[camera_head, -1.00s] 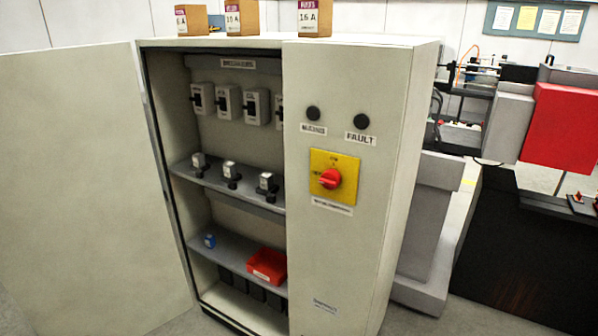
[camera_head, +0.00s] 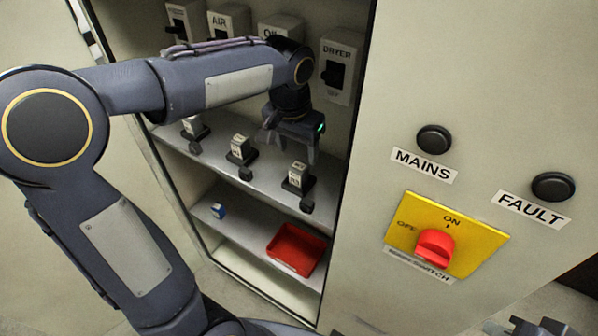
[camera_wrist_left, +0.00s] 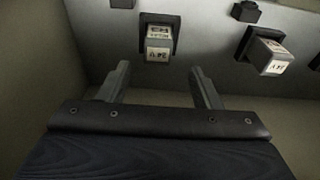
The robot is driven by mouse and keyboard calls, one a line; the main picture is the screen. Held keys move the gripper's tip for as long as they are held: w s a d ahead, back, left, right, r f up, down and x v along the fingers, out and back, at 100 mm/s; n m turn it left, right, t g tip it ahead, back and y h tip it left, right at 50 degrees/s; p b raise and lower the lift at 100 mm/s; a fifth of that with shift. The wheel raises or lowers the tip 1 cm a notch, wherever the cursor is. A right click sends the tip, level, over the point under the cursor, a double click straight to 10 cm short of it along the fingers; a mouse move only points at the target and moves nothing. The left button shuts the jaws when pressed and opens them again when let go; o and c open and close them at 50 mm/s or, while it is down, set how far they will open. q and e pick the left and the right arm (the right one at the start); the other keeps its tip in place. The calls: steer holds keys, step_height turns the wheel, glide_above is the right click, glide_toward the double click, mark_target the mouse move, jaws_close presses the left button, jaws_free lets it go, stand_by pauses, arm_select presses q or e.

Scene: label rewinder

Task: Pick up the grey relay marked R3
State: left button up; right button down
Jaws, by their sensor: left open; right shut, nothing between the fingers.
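Three grey relays with white labels stand in dark sockets on the cabinet's upper shelf: left (camera_head: 193,127), middle (camera_head: 240,149) and right (camera_head: 298,176). Their markings are too small to read surely, so I cannot tell which is R3. My left gripper (camera_head: 292,152) is open and empty, just above and behind the right relay. In the left wrist view one relay (camera_wrist_left: 158,44) lies ahead of the gap between the open fingers (camera_wrist_left: 160,82), apart from them. Another relay (camera_wrist_left: 270,55) is off to the right. My right gripper (camera_head: 538,326) shows partly at the bottom right edge, shut and empty.
Breakers (camera_head: 341,68) line the back wall above the relays. Small black blocks (camera_head: 307,205) sit at the shelf's front edge. The lower shelf holds a red bin (camera_head: 296,249) and a blue item (camera_head: 218,210). The cabinet's front panel (camera_head: 400,100), with a red switch (camera_head: 435,247), bounds the opening.

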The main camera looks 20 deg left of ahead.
mark_target(299, 166)
arm_select(q)
steer(key=f, duration=0.6)
steer(key=shift+w+d, duration=0.15)
steer(key=shift+d, duration=0.05)
steer(key=shift+c, duration=0.5)
steer(key=c, duration=1)
